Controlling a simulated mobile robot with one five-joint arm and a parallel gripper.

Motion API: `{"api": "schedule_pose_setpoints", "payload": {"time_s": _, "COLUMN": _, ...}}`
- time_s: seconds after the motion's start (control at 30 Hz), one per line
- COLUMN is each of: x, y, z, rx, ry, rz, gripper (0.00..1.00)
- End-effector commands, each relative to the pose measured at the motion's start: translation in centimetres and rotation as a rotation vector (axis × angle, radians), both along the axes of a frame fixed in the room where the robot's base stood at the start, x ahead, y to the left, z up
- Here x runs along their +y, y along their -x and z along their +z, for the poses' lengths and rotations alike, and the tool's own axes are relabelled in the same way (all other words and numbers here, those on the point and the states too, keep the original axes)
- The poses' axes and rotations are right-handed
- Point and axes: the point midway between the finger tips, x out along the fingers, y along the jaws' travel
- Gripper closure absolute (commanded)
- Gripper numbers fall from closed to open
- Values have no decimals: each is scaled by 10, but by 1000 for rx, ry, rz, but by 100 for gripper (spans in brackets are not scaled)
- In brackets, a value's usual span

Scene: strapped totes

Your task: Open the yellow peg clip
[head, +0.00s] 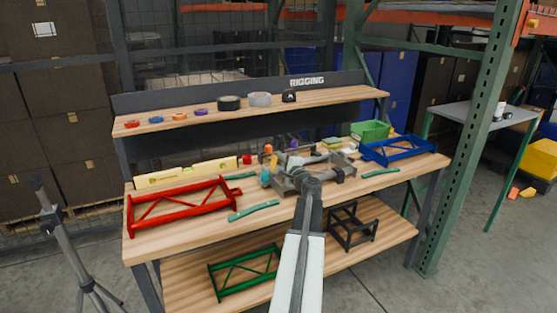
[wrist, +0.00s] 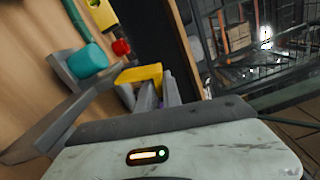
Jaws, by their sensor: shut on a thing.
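The yellow peg clip (wrist: 140,74) shows in the wrist view as a yellow piece at the tips of my gripper's grey fingers. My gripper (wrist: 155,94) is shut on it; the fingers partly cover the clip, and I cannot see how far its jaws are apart. I cannot make out the clip there, behind my arm and the clutter.
A teal block (wrist: 88,60) and a red piece (wrist: 120,47) lie close by. The red frame (head: 180,207) stands left on the bench, the blue frame (head: 400,150) right. A green bin (head: 371,130) is behind. The RIGGING shelf (head: 210,113) rises at the back.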

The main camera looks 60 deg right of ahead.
Motion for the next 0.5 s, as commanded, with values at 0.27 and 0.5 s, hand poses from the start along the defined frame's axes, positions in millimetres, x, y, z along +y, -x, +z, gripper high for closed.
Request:
{"api": "schedule_pose_setpoints", "payload": {"time_s": 0.27, "x": -3, "y": 4, "z": -4, "rx": -45, "ry": -64, "rz": -3, "gripper": 100}}
{"api": "schedule_pose_setpoints", "payload": {"time_s": 0.5, "x": -4, "y": 4, "z": -4, "rx": -55, "ry": -77, "rz": -2, "gripper": 100}}
